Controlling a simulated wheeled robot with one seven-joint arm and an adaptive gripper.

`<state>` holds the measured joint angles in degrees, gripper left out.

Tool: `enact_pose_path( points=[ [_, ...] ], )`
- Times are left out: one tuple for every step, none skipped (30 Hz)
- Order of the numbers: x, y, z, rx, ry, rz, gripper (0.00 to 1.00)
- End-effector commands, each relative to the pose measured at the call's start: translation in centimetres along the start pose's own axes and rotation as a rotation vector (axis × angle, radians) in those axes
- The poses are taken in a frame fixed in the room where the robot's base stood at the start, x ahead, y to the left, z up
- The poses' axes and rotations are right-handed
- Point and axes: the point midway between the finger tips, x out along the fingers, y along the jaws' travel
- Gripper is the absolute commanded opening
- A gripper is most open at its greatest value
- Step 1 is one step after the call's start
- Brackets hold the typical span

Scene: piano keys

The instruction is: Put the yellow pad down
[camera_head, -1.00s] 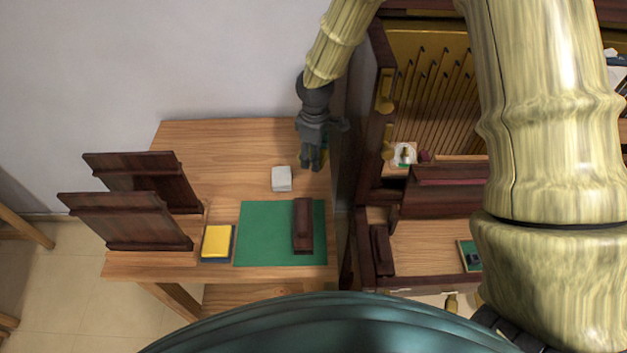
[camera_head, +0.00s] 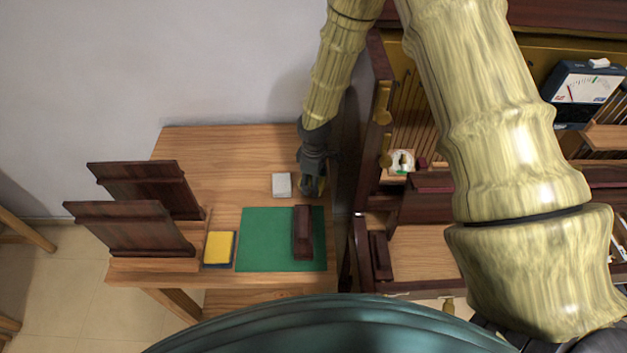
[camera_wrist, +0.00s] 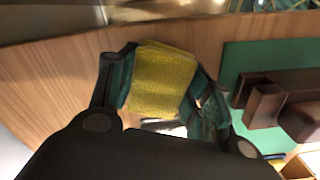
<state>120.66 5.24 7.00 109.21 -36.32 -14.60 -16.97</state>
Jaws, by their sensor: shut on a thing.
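My gripper (camera_head: 312,188) is over the right part of the wooden table, just right of a white block. In the wrist view, my gripper (camera_wrist: 160,90) is shut on a yellow pad (camera_wrist: 162,78), which sits between its two fingers. In the head view the held pad is mostly hidden by the gripper, with only a sliver of yellow showing. I cannot tell whether the pad touches the table. Another yellow pad (camera_head: 220,246) lies on a dark base at the table's front, left of the green mat (camera_head: 262,240).
A dark wooden block (camera_head: 303,234) lies on the mat. The white block (camera_head: 281,185) is close to my gripper. Dark wooden racks (camera_head: 130,228) stand at the left of the table (camera_head: 225,160). The piano case (camera_head: 375,110) rises close on the right. The table's back middle is clear.

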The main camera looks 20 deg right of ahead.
Motion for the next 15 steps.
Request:
enact_pose_path(
  points=[
    [0.06,0.02,-0.01,0.0,0.0,0.0,0.23],
    [0.08,0.03,-0.01,0.0,0.001,0.001,0.23],
    [0.08,0.03,-0.01,0.0,0.001,0.001,0.23],
    [0.07,0.04,-0.01,0.0,0.001,0.001,0.23],
    [0.08,0.04,-0.01,0.0,0.001,0.001,0.23],
    [0.08,0.04,0.0,0.001,0.001,0.001,0.23],
    [0.09,0.04,0.0,0.001,0.001,0.001,0.23],
    [0.13,0.04,0.0,0.001,0.0,0.001,0.23],
    [0.23,0.03,0.0,0.001,0.0,0.001,0.23],
    [0.32,0.03,0.0,0.001,0.0,0.001,0.23],
    [0.4,0.03,0.0,0.001,0.0,0.001,0.23],
    [0.42,0.04,0.0,0.001,0.0,0.001,0.51],
    [0.36,0.04,0.0,0.001,0.001,0.001,0.56],
    [0.36,0.04,0.0,0.001,0.001,0.001,0.62],
    [0.37,0.04,0.0,0.001,0.001,0.001,0.69]
  ],
)
